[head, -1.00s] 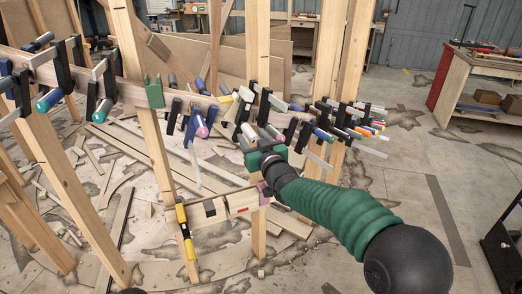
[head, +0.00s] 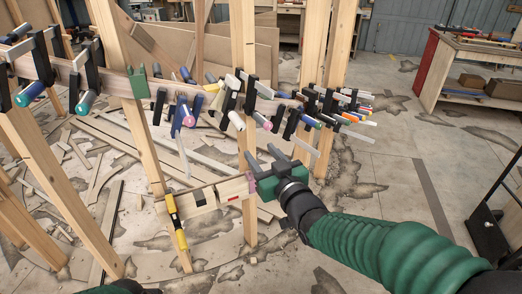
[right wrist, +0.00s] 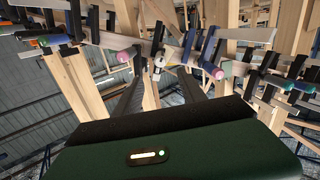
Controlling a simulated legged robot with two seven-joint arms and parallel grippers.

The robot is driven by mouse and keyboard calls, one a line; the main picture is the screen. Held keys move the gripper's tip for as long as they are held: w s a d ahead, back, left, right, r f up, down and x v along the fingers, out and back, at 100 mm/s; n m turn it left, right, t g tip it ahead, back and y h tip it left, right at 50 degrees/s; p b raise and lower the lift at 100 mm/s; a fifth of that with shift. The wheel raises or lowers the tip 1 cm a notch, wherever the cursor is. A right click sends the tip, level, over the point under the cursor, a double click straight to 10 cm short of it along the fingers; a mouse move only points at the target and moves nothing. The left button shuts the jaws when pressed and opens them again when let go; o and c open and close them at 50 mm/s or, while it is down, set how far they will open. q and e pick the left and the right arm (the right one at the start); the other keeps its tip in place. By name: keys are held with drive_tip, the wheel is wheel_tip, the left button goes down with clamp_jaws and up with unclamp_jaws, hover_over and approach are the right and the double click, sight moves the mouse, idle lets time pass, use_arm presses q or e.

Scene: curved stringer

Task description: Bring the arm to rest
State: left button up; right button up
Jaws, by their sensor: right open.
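My right gripper (head: 262,155) is open and empty, below the row of clamps in the head view. Its two dark fingers point up and left, apart from the clamps as far as I can see. In the right wrist view the open fingers (right wrist: 158,92) point toward the clamped stringer, with nothing between them. The curved stringer (head: 112,80) runs across wooden posts and carries many bar clamps (head: 240,100) with coloured handles. A dark and green piece, probably my left arm, shows at the bottom edge; no left gripper shows.
A lower wooden block (head: 208,198) with a yellow clamp (head: 177,225) joins two posts near my right gripper. A wooden post (head: 250,222) stands just left of the gripper. A red-sided workbench (head: 430,75) is at the right. The floor between is mostly open.

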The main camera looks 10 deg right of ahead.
drive_tip(key=s+d+f+m+g+h, duration=0.15)
drive_tip(key=s+d+f+g, duration=0.3)
drive_tip(key=f, duration=0.45)
drive_tip(key=s+d+f+m+g+h, duration=0.1)
drive_tip(key=s+d+f+g+h, duration=0.2)
drive_tip(key=s+d+f, duration=0.5)
drive_tip(key=s+d+f+m+g+h, duration=0.1)
drive_tip(key=s+f+m+g, duration=0.1)
drive_tip(key=s+f+g, duration=0.75)
drive_tip(key=s+r+t+p, duration=0.3)
drive_tip(key=r+p, duration=1.1)
drive_tip(key=shift+s+r+p, duration=0.25)
drive_tip(key=shift+s+p, duration=0.15)
